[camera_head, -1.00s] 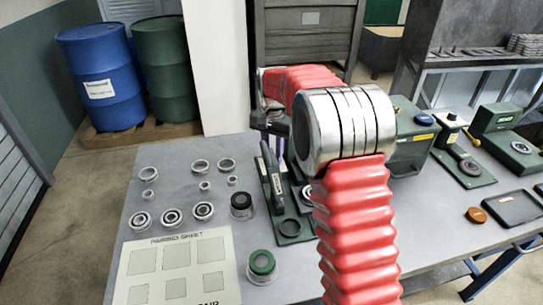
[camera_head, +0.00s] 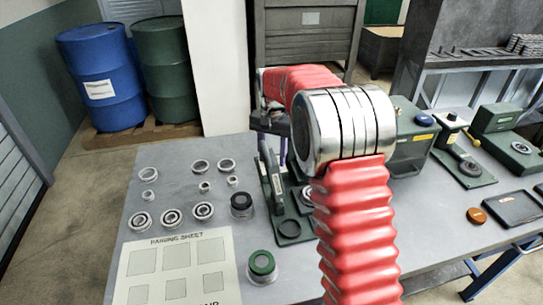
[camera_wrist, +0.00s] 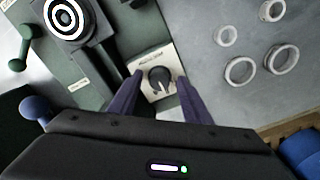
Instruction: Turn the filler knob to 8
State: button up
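The filler knob (camera_wrist: 159,77) is a dark round knob on a pale dial plate (camera_wrist: 151,92) in the wrist view. A small light pointer mark shows on it, but the numbers are too small to read. My gripper (camera_wrist: 160,80) is open, with its two purple fingers on either side of the knob in the picture. A gap shows between each finger and the knob; I cannot tell their height above it. In the head view my own arm hides the knob, and only a little of the gripper shows behind it.
A green machine base with a round target-like part (camera_wrist: 68,17) lies beside the dial plate. Several metal rings (camera_wrist: 240,70) lie on the grey table to the right. In the head view, a green-topped jar (camera_head: 262,264) and a pairing sheet (camera_head: 175,268) lie near the front.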

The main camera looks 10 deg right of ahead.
notch_tip(320, 180, up, 14)
jog(key=shift+f, duration=0.15)
dwell(0.7)
